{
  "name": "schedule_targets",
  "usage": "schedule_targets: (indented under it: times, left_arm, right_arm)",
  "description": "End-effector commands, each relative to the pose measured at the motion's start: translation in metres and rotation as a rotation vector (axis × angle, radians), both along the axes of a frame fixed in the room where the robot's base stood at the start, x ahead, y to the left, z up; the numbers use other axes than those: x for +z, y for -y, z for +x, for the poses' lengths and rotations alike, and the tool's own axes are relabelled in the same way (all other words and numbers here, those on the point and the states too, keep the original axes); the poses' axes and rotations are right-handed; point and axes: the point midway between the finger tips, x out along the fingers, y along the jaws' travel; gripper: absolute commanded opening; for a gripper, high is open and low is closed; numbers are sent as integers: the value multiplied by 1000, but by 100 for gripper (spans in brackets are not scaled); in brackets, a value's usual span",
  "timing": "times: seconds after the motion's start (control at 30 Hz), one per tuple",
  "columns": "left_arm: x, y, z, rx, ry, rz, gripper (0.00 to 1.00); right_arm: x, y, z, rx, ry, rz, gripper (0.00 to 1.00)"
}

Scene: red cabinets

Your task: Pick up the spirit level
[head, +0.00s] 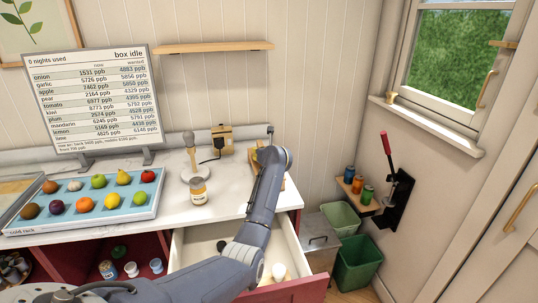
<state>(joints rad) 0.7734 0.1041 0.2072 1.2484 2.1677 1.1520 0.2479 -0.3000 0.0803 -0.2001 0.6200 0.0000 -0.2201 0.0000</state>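I cannot pick out a spirit level for certain. A tan, wood-coloured thing (284,184) on the counter's right end is mostly hidden behind my arm, and I cannot tell what it is. A grey arm of mine comes in from the lower left, crosses over the open drawer and bends at the counter's right end. No gripper fingers show on it. My other gripper does not show either.
The open drawer (188,245) holds a dark item (221,245) and a white rounded item (278,271). A jar (198,191), a brass-coloured box (221,142) and a produce tray (130,212) stand on the counter. Bins (357,262) stand right.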

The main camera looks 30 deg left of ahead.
Motion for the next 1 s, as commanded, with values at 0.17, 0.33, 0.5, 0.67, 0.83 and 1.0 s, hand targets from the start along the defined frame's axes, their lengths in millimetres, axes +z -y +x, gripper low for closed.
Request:
schedule_targets:
  times: [0.17, 0.33, 0.5, 0.67, 0.83, 1.0]
  left_arm:
    - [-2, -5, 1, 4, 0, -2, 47]
    - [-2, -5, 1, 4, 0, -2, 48]
    - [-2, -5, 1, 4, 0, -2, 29]
    - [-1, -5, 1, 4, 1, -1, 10]
    - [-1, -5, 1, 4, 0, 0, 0]
    - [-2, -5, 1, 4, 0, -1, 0]
  right_arm:
    - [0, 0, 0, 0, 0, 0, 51]
    - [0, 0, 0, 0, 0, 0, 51]
    - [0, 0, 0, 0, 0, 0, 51]
    - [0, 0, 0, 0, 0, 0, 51]
    - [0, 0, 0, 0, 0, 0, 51]
    - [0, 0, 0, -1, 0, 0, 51]
